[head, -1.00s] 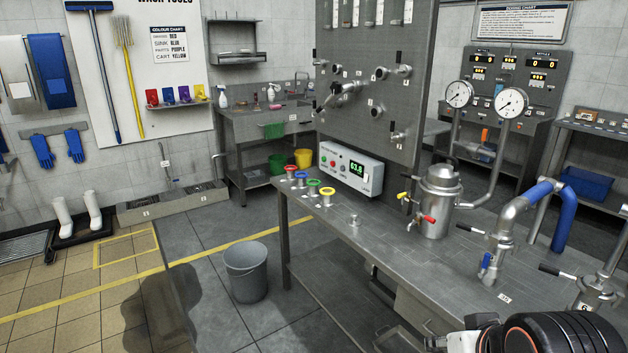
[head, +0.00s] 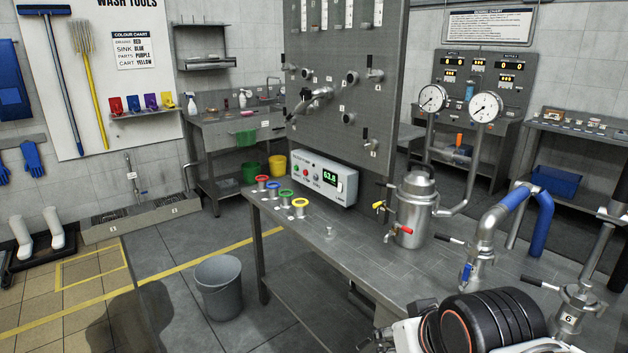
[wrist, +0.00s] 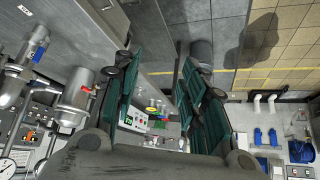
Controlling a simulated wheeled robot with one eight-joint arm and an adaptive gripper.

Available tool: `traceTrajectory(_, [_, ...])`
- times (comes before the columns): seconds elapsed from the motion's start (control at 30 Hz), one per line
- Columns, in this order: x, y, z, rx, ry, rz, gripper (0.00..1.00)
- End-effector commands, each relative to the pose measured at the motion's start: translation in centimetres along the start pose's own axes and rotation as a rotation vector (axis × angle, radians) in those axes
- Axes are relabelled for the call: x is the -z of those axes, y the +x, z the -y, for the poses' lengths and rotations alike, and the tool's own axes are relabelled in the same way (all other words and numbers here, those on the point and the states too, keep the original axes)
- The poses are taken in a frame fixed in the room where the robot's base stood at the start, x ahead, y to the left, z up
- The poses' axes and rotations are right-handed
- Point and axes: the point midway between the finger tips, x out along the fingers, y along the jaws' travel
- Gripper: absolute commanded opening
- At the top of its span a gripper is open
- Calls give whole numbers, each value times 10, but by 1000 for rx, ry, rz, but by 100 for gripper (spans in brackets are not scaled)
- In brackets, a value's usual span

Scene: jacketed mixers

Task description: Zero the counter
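A white box (head: 324,178) with a lit green display (head: 330,179) stands at the back of the steel bench, against the upright panel. The display seems to read 63.8. Small coloured buttons, one green and one red, and a dark knob sit to the left of the display. In the wrist view the box (wrist: 136,117) shows beyond my fingers, with part of it hidden by the left finger. My gripper (wrist: 157,75) is open and empty, its two teal-padded fingers apart, with the floor visible between them. The gripper does not show in the head view.
Coloured rings (head: 281,194) lie on the bench left of a steel vessel (head: 415,210) with red and yellow handles. Pipes with a blue sleeve (head: 512,205) rise at the right. Two gauges (head: 485,107) stand behind. A grey bucket (head: 219,288) is on the floor.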

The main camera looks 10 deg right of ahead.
Motion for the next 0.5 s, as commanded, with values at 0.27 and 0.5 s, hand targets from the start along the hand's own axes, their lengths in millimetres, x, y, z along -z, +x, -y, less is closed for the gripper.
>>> traceTrajectory(0.27, [0,0,0,0,0,0,0])
traceTrajectory(0.5, [0,0,0,0,0,0,0])
